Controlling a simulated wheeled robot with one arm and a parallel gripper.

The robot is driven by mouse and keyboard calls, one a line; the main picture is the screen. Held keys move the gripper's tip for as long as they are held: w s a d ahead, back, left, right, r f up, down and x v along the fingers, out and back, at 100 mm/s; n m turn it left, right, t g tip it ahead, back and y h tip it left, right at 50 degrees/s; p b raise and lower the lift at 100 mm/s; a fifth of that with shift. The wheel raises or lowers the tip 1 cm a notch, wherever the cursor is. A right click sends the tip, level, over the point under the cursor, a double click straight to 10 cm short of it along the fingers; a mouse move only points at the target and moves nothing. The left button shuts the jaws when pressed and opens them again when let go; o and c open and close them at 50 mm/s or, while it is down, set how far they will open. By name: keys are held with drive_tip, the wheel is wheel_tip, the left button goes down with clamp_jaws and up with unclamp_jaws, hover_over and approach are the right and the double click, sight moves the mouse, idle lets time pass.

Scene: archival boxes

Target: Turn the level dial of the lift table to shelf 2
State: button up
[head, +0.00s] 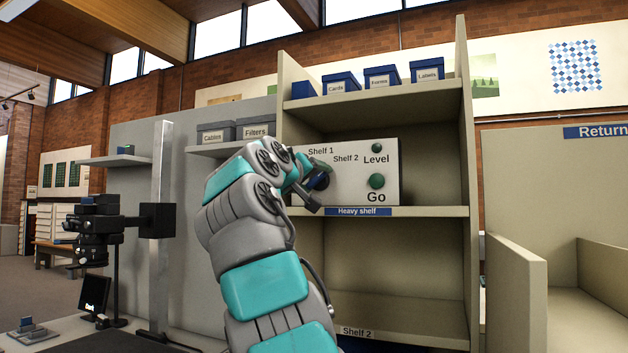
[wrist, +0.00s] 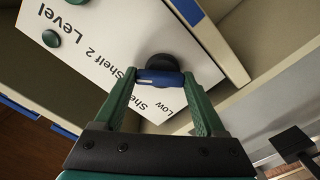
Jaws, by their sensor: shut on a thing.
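The level dial (wrist: 163,60) is a dark round knob with a blue grip bar, on a white control panel (head: 350,190). My gripper (wrist: 159,80) is shut on the blue bar, one green finger at each end of it. In the head view my gripper (head: 316,182) covers most of the dial (head: 320,181). The panel reads Shelf 1, Shelf 2 and Level; the wrist view also shows Low, and the fingers partly cover the labels there. I cannot tell which label the dial points to.
Right of the dial are a green Go button (head: 376,181) and a smaller green round part (head: 377,147) above Level. The panel stands on the heavy shelf (head: 430,212) between upright side walls. Blue boxes (head: 382,78) stand above. The bay below looks clear.

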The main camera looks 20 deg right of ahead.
drive_tip(key=shift+f, duration=0.1)
drive_tip(key=o, duration=1.3)
drive_tip(key=shift+s, duration=0.1)
drive_tip(key=b+v, duration=0.1)
drive_tip(key=v, duration=0.6)
drive_tip(key=shift+s+a+b, duration=0.2)
drive_tip(key=shift+a+b, duration=0.1)
drive_tip(key=shift+b, duration=0.1)
